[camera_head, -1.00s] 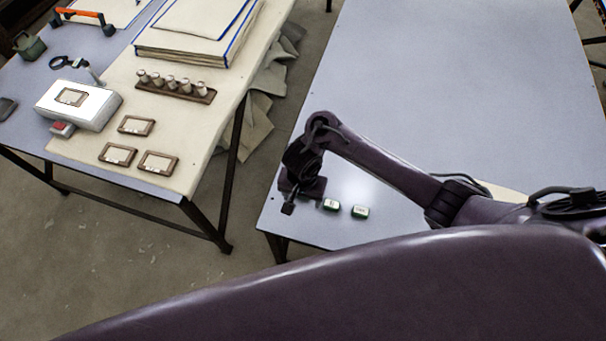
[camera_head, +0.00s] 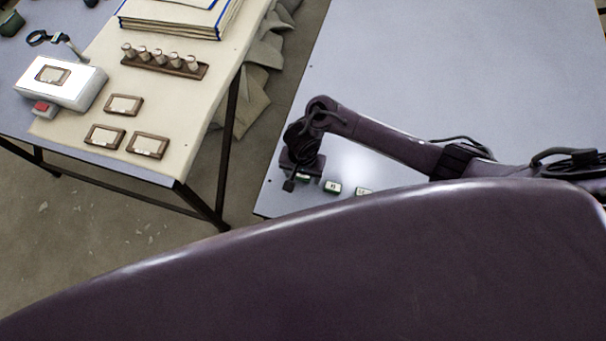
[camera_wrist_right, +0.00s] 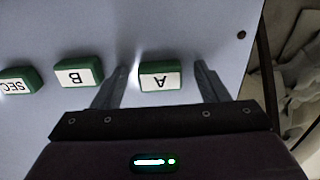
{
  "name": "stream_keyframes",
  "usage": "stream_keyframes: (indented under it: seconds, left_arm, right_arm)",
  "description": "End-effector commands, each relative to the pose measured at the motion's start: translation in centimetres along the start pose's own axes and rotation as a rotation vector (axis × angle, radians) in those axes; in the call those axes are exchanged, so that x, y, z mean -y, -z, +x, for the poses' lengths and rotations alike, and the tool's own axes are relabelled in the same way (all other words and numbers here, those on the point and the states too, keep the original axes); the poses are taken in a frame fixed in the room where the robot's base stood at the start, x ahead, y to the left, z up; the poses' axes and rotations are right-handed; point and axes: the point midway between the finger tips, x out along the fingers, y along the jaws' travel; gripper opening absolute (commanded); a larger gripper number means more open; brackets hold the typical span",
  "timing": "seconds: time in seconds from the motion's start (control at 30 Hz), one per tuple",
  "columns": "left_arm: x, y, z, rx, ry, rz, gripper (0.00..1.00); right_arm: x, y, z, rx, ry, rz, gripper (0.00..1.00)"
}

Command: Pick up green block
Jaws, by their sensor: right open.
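Three green blocks with white labels lie in a row on the grey-blue table. In the right wrist view they read A (camera_wrist_right: 160,76), B (camera_wrist_right: 78,73) and SEC (camera_wrist_right: 18,80), upside down. My right gripper (camera_wrist_right: 164,62) is open, and block A appears between its two fingers, with gaps on both sides. I cannot tell how far the fingers are above the table. In the head view my right gripper (camera_head: 298,180) partly hides the nearest green block (camera_head: 304,178); the other two (camera_head: 332,187) (camera_head: 363,191) show to its right, the farther partly covered. My left gripper is not in view.
The grey-blue table (camera_head: 430,70) is clear behind the blocks. Across a floor gap, a left table holds a white box (camera_head: 82,92), framed cards (camera_head: 122,105), a rack of small pegs (camera_head: 165,66) and large books (camera_head: 180,22). My dark body part fills the foreground.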

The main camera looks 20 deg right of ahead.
Motion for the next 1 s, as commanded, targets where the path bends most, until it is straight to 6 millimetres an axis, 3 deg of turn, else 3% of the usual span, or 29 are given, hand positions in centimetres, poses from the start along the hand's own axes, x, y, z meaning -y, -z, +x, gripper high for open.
stream_keyframes:
  seconds: [0.17,0.53,0.83,1.0]
  left_arm:
    - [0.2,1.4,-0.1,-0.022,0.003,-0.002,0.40]
    - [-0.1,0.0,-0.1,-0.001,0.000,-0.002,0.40]
    - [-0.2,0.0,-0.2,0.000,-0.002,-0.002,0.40]
    - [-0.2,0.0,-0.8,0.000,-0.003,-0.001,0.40]
  right_arm:
    - [0.0,0.0,-0.1,0.000,0.000,0.000,0.67]
    - [0.0,0.0,-0.1,0.000,0.000,0.000,0.20]
    - [0.0,0.0,-0.3,0.001,0.001,0.000,0.19]
    - [0.1,0.0,-1.8,0.002,0.002,0.000,0.19]
